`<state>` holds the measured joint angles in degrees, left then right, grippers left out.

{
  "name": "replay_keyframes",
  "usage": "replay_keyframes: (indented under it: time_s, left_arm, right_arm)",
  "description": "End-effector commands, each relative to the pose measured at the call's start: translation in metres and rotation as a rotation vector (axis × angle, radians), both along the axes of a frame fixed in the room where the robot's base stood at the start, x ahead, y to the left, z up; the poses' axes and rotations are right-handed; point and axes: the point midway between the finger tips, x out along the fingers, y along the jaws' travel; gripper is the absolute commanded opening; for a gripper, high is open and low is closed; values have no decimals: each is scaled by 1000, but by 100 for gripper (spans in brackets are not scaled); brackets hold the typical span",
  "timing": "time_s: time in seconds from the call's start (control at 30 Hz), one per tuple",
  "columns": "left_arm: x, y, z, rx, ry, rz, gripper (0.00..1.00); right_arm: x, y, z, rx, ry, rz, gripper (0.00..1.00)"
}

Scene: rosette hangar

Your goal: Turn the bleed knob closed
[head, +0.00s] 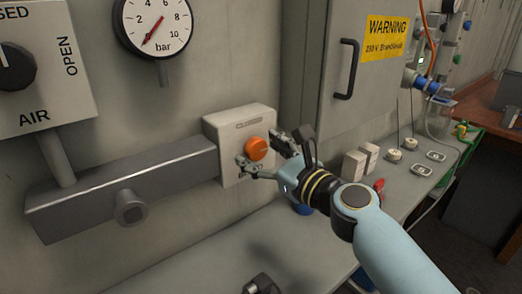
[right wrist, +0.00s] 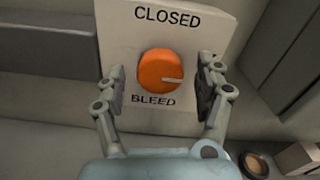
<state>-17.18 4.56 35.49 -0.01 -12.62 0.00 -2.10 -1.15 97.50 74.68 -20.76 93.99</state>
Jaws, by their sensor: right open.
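The bleed knob (head: 257,148) is a round orange knob on a pale box (head: 237,124) fixed to the wall. In the right wrist view the knob (right wrist: 162,71) has a light pointer line pointing right. CLOSED is printed above it and BLEED below it on the plate (right wrist: 210,20). My right gripper (head: 258,157) is open in front of the box. In the right wrist view its fingers (right wrist: 160,92) stand to the left and right of the knob, with a gap on each side. My left gripper is not in view.
A grey pipe block (head: 120,185) runs left from the box. A pressure gauge (head: 155,22) and an AIR dial plate (head: 75,95) are above it. A cabinet with a black handle (head: 346,70) stands right. Small blocks and discs lie on the bench (head: 215,255) below.

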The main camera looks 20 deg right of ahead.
Motion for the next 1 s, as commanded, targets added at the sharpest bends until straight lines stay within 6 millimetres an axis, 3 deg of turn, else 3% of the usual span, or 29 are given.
replay_keyframes:
  time_s: [0.27,0.7,1.0]
  left_arm:
    - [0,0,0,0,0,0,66]
    - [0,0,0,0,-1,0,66]
    - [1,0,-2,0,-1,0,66]
  right_arm:
    - [2,1,0,-1,0,0,70]
    - [2,1,0,-2,-1,0,14]
    - [2,1,-1,-39,-13,0,14]
